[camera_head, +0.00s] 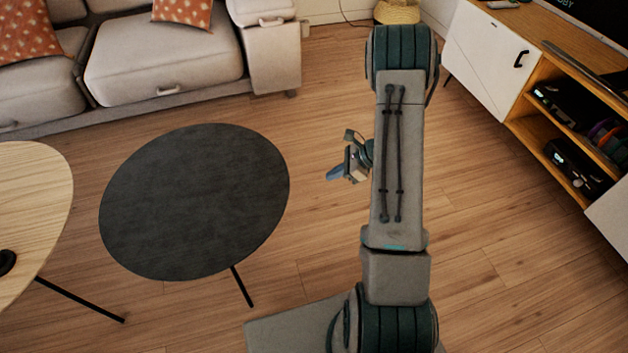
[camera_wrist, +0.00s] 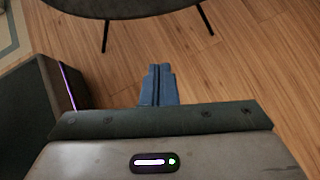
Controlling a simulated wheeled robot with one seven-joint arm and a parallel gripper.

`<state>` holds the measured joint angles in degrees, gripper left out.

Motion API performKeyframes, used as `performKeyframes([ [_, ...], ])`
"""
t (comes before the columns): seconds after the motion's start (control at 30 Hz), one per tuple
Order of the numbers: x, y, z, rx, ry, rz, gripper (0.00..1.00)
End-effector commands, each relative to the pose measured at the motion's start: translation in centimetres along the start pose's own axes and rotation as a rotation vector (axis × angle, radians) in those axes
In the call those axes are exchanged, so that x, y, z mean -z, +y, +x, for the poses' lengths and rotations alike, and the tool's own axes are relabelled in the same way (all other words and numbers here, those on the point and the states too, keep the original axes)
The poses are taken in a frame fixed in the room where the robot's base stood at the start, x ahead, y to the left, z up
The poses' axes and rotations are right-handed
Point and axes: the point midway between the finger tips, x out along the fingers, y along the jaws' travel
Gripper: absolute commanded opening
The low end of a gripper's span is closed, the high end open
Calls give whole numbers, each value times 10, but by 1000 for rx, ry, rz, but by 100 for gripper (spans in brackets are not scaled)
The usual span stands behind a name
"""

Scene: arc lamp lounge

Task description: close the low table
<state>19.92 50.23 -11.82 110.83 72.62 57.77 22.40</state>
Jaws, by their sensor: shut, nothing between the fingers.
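A low round table with a dark top (camera_head: 195,200) and thin black legs stands on the wood floor, left of my arm. A second low table with a light wood top (camera_head: 35,195) is partly in view at the left edge and sits close beside it. No drawer or door shows on either table. My gripper (camera_head: 335,174) is to the right of the dark table, apart from it, with its blue fingers pointing left. In the wrist view the fingers (camera_wrist: 158,72) are together and empty. The dark table's edge and legs (camera_wrist: 130,9) show beyond them at the top.
A beige sofa (camera_head: 165,60) with orange cushions stands at the back left. A TV cabinet (camera_head: 490,60) with a white door, black handle and open shelves stands at the right. Wood floor (camera_head: 320,120) is clear between them. A rug corner (camera_wrist: 8,35) shows in the wrist view.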

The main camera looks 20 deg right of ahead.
Motion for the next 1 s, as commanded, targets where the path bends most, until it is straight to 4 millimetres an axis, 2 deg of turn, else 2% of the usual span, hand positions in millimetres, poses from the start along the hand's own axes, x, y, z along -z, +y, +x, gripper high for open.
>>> performKeyframes([
  [0.47, 1, 2, 97, -5, 0, -5, 0],
  [0.7, -24, 1, 117, -3, 1, -6, 0],
  [1.0, -30, 1, 121, -2, 0, -4, 0],
])
